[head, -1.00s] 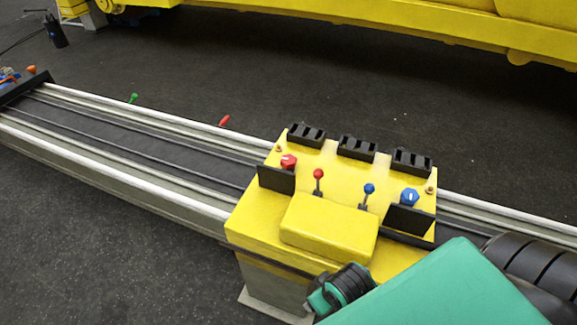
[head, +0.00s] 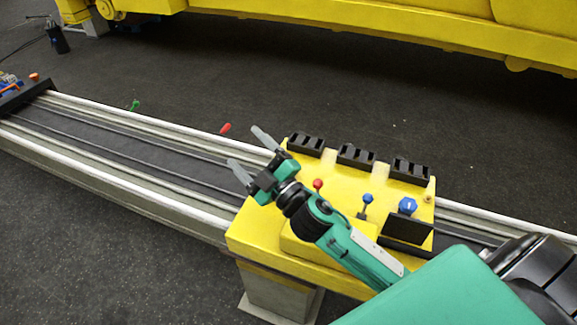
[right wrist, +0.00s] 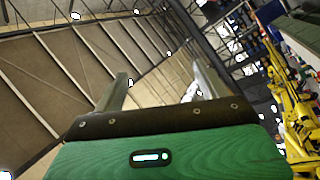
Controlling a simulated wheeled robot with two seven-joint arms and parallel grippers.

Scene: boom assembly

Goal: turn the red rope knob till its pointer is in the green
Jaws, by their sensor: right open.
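The yellow control console (head: 330,165) sits across the rails in the head view. The open fingers also show in the right wrist view (right wrist: 160,80), against the ceiling, without the knob. My left gripper is not in view.
A red-topped lever (head: 317,184), a blue-topped lever (head: 367,198) and a blue knob (head: 407,206) stand on the console. Black blocks (head: 356,155) line its back edge. White-edged rails (head: 130,118) run left. A yellow machine (head: 400,32) stands behind, beyond dark floor.

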